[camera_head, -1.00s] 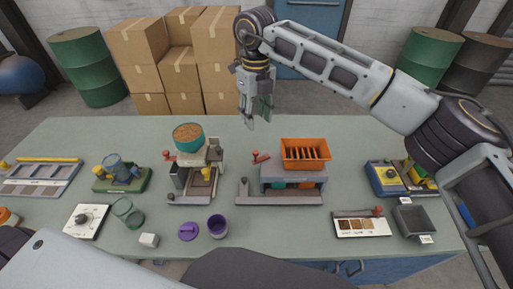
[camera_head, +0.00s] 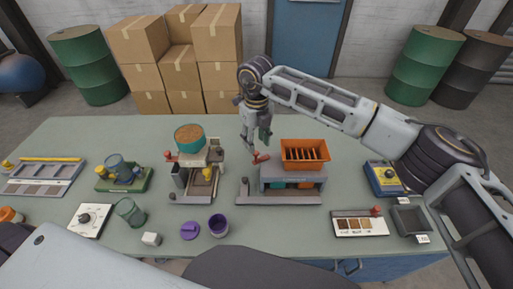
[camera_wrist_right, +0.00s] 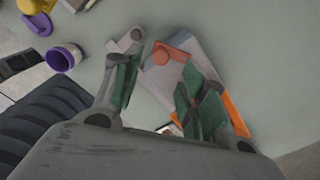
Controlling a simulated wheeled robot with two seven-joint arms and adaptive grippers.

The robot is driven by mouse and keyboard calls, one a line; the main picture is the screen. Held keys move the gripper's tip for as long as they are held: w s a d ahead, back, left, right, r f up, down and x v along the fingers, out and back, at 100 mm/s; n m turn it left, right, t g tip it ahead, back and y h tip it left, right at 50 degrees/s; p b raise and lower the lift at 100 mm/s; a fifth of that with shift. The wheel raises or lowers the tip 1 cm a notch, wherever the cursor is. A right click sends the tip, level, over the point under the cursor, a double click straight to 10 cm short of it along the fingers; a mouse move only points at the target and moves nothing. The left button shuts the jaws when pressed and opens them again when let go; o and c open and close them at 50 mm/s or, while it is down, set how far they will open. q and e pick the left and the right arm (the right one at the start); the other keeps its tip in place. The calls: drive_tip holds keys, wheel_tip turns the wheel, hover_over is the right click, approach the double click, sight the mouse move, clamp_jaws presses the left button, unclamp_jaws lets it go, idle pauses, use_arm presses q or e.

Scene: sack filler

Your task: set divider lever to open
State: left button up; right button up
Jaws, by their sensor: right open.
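The divider (camera_head: 305,152) is an orange slotted hopper on a grey stand at the middle right of the bench. Its red lever (camera_head: 261,157) sticks up from the left side of the stand. My right gripper (camera_head: 255,142) points down just above and behind the lever, empty. In the right wrist view the gripper's green-padded fingers (camera_wrist_right: 162,65) are spread apart, and the red lever (camera_wrist_right: 175,53) shows between and beyond their tips. The divider is partly hidden there by the right finger. I cannot tell whether the fingers touch the lever. My left gripper is out of view.
Left of the divider stands a machine with a teal tub (camera_head: 190,138). A purple cup (camera_head: 218,225) and purple lid (camera_head: 189,231) lie in front. A sample card (camera_head: 358,226) and grey tray (camera_head: 410,220) are at the right. The back of the bench is clear.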

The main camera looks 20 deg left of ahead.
sight(256, 151)
drive_tip(key=shift+f+p, duration=0.35)
drive_tip(key=shift+f, duration=1.95)
clamp_jaws()
drive_tip(key=shift+w+a+m+b, duration=0.1)
drive_tip(key=shift+m+b, duration=0.3)
drive_tip(key=shift+b, duration=0.25)
drive_tip(key=shift+r, duration=0.15)
drive_tip(key=shift+c, duration=1.8)
unclamp_jaws()
drive_tip(key=shift+a, duration=0.1)
drive_tip(key=o, duration=0.4)
drive_tip(key=shift+w+a, duration=0.1)
drive_tip(key=shift+c, duration=0.2)
